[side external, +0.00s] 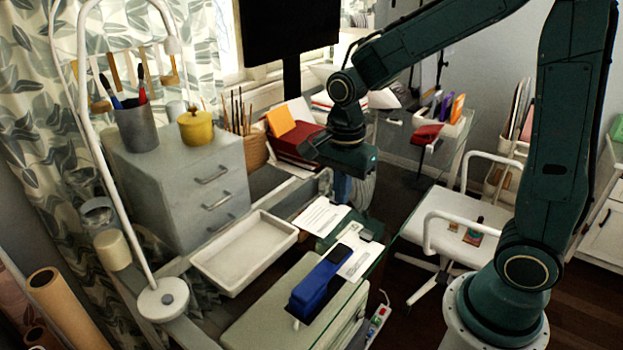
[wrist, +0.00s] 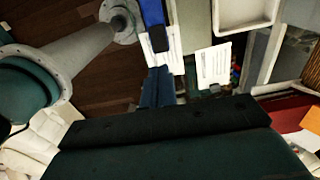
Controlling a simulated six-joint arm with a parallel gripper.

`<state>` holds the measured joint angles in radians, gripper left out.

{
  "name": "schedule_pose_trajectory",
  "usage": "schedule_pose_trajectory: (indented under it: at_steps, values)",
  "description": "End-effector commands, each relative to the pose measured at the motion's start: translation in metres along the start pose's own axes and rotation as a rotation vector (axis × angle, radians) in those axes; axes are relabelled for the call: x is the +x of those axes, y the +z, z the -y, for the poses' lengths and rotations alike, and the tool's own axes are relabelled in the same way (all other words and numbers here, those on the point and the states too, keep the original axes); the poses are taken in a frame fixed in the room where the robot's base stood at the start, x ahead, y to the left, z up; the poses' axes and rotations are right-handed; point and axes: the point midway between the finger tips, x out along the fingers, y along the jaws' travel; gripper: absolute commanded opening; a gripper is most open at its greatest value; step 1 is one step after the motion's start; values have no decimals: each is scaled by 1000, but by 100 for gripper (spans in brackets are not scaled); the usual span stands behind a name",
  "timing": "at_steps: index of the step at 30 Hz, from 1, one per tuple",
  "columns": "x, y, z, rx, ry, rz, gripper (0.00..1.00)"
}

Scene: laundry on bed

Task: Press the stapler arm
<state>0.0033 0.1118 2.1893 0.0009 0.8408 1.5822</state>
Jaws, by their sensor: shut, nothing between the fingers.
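A blue stapler (side external: 320,283) lies on the glass-topped desk near its front edge, beside and partly over a white paper sheet. Its blue top and dark end also show at the top of the wrist view (wrist: 154,14). My gripper (side external: 342,190) is shut and empty, pointing down behind the stapler and higher than it, clearly apart from it. In the wrist view, its narrow teal fingers (wrist: 160,72) sit together just below the stapler's dark end. The fingertips are small and dim in the side view.
White paper sheets (side external: 322,215) lie behind the stapler. A white tray (side external: 245,252) is to its left, with a grey drawer unit (side external: 178,180) beyond. A red box (side external: 292,148) stands at the back. A white chair (side external: 460,225) is to the right.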

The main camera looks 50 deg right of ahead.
Motion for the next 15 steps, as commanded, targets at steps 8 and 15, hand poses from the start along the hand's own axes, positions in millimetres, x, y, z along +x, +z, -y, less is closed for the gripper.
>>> schedule_pose_trajectory:
  at_steps: [8,15]
  values:
    - [5,0,0,-1,2,0,0]
    - [26,0,-1,-2,5,0,0]
